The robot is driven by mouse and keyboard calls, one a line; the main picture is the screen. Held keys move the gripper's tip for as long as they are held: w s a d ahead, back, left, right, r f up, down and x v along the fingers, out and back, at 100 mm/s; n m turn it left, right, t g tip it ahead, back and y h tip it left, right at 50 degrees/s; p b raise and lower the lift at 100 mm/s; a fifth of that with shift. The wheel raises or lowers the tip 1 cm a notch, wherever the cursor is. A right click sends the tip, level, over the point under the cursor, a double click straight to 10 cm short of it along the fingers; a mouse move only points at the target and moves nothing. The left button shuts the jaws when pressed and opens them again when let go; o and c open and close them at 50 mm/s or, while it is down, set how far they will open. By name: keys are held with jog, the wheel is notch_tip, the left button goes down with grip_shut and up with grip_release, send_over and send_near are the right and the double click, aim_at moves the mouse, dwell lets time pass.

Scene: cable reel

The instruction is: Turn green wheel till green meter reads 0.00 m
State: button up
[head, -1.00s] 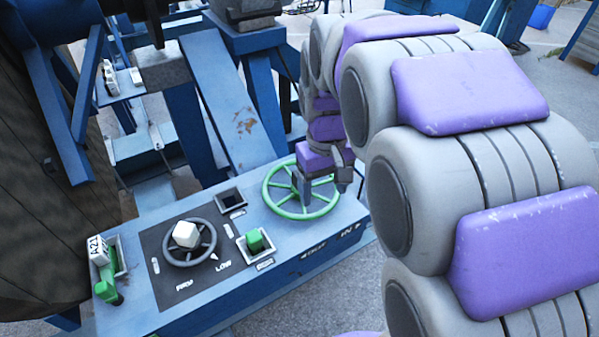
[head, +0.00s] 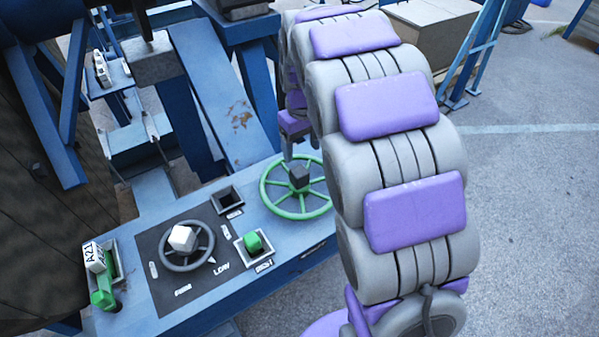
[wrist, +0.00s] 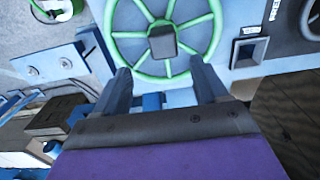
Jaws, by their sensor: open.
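The green wheel (head: 281,203) lies flat on the blue console, with spokes and a dark square hub. My arm hides its right edge in the head view. In the wrist view the green wheel (wrist: 184,71) fills the top middle, beyond my fingers. My gripper (wrist: 160,78) is open and empty, its two dark fingers apart and pointing toward the wheel. In the head view my gripper (head: 287,150) is at the wheel's far side, mostly hidden by my arm. I cannot tell whether it touches the rim. No readable green meter shows.
On the blue console (head: 262,277) are a dark handwheel (head: 188,246) with a white block, a green block (head: 253,242) in a square socket, an empty square socket (head: 227,198) and a green lever (head: 104,290) labelled A21. Open paved floor lies to the right.

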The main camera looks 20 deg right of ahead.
aim_at(299, 171)
jog(key=f, duration=0.3)
jog(key=a+f, duration=0.1)
jog(key=f, duration=0.5)
jog(key=shift+a+f+b, duration=0.25)
jog(key=shift+b, duration=0.1)
jog(key=shift+d+f, duration=0.15)
jog(key=shift+f, duration=0.05)
jog(key=shift+d, duration=0.55)
jog(key=shift+a, duration=0.35)
jog(key=c, duration=0.5)
jog(key=shift+d, duration=0.1)
grip_shut()
